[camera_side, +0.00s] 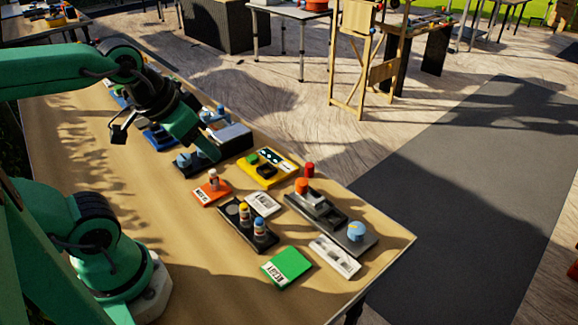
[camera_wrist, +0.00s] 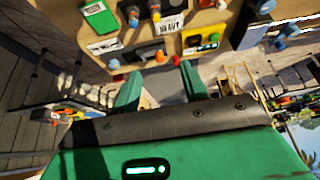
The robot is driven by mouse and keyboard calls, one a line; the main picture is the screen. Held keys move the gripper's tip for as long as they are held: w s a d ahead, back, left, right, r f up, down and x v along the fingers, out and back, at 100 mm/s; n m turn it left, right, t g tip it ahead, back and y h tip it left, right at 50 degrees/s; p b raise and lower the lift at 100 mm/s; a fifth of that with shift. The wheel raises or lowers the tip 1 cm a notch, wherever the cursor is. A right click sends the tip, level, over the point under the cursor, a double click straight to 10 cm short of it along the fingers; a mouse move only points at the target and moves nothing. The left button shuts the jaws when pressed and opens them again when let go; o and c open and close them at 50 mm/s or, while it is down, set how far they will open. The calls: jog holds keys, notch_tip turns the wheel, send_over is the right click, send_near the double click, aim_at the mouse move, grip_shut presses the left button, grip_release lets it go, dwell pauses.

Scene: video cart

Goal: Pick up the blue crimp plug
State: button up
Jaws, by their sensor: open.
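Several blue pieces show, and I cannot tell which is the blue crimp plug. One blue round piece (camera_side: 356,231) with a yellow mark sits at the near right end of a dark tray (camera_side: 326,214); it also shows in the wrist view (camera_wrist: 114,64). Other blue round pieces (camera_side: 184,158) stand left of the dark box, and blue pieces show at the right in the wrist view (camera_wrist: 280,42). My gripper (camera_side: 212,155) hangs over the table near that dark box. In the wrist view my gripper (camera_wrist: 160,71) is open, with nothing between its green fingers.
A yellow block (camera_side: 266,168), an orange card (camera_side: 211,190), a green card (camera_side: 288,267), white cassettes (camera_side: 334,256) and a dark holder (camera_side: 247,225) with striped plugs crowd the table. A red piece (camera_side: 309,169) stands near the far edge. The table's near left is clear.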

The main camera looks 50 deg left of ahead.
dwell(0.8)
jog(key=n+g, duration=0.3)
jog(key=g, duration=0.2)
send_over(259, 219)
jog(key=f, duration=1.2)
jog(key=shift+a+f, duration=0.2)
jog(key=shift+a, duration=0.1)
jog(key=shift+w+d+f+g, duration=0.2)
jog(key=shift+f+g, duration=0.1)
jog(key=shift+f, duration=0.25)
jog(key=shift+f, duration=0.1)
jog(key=shift+s+f, duration=0.1)
jog(key=shift+f, duration=1.1)
jog(key=shift+s+d+f, duration=0.1)
jog(key=shift+d+f, duration=0.05)
jog(key=shift+f, duration=2.45)
